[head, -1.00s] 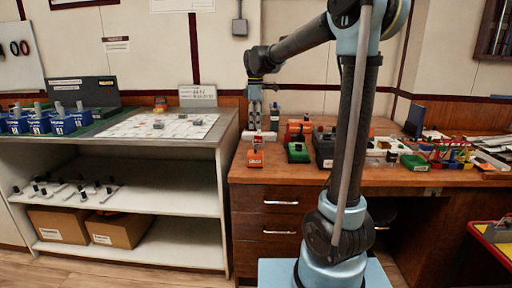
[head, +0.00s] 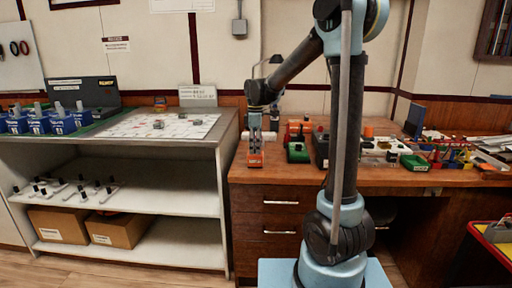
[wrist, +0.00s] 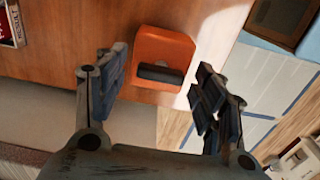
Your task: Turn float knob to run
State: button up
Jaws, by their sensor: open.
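An orange box (head: 255,160) sits near the left front edge of the wooden desk. It also shows in the wrist view (wrist: 172,43) with a dark bar-shaped knob (wrist: 160,74) on its face. Its lettering is too small to read, so I cannot confirm that it is the float knob. My gripper (head: 256,139) points down just above this box and hides most of it in the head view. In the wrist view my gripper (wrist: 158,88) is open and empty, with one finger on each side of the knob and apart from it.
A green box (head: 297,152) and a dark box (head: 321,147) stand to the right on the desk (head: 400,178). A grey shelf unit (head: 226,150) borders the desk at left. Small parts and a green tray (head: 414,162) lie farther right.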

jog(key=c, duration=1.1)
jog(key=shift+o, duration=0.2)
jog(key=shift+m, duration=0.3)
jog(key=m, duration=0.3)
jog(key=shift+m, duration=0.3)
jog(key=m, duration=0.4)
jog(key=shift+m, duration=0.3)
jog(key=m, duration=0.4)
jog(key=shift+m, duration=2.1)
